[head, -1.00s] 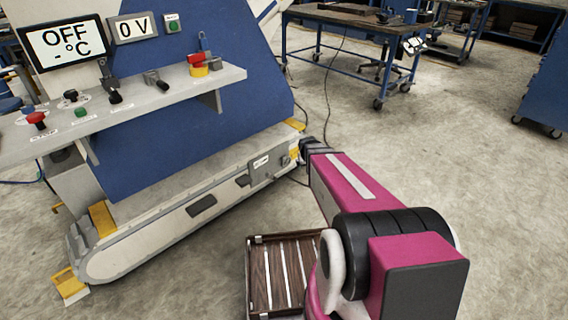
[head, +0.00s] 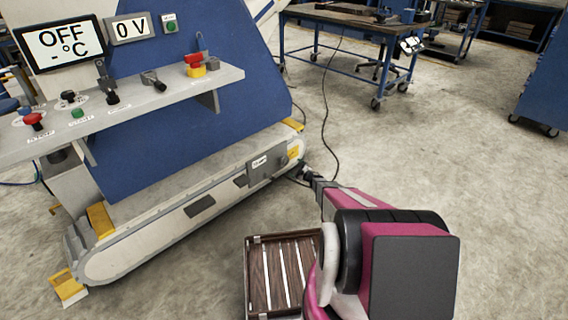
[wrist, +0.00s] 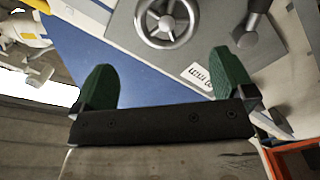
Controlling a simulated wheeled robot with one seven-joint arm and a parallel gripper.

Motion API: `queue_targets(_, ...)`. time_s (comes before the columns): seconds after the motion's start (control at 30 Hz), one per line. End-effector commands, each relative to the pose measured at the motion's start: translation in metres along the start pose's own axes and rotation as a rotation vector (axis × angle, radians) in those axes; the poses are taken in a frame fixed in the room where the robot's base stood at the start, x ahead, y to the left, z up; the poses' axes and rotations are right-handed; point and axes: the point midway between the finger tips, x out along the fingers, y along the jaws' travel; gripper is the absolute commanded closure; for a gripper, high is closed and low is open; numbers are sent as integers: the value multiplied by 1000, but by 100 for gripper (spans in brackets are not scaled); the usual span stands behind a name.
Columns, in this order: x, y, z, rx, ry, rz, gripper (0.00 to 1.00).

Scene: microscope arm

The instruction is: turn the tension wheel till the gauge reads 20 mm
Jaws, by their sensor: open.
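In the wrist view, a grey spoked handwheel (wrist: 168,18) sits on a grey plate at the top middle, its upper rim cut near the frame edge. My gripper (wrist: 163,68) is open and empty, its two green fingers apart below the wheel in the picture and not touching it. In the head view, my gripper (head: 308,176) is small and dark, low beside the right end of the belt-like machine base (head: 180,220). The wheel cannot be made out there. I cannot make out a gauge scale in either view.
In the wrist view, a dark-knobbed lever (wrist: 246,38) stands right of the wheel, and a white label (wrist: 196,75) lies below it. A slatted wooden crate (head: 257,275) stands on the floor left of my arm. Open floor (head: 430,165) lies to the right.

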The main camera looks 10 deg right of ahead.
Motion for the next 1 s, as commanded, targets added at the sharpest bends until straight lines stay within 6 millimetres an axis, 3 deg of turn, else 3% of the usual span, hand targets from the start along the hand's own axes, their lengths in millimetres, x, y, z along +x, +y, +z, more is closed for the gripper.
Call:
queue_targets(0.1,2,-9,7,-8,41,-14,0)
queue_targets(0.37,17,-10,6,-10,48,-15,0)
queue_targets(0.8,90,-10,3,-9,48,-14,0)
queue_targets(1.0,107,-11,1,-8,46,-14,0)
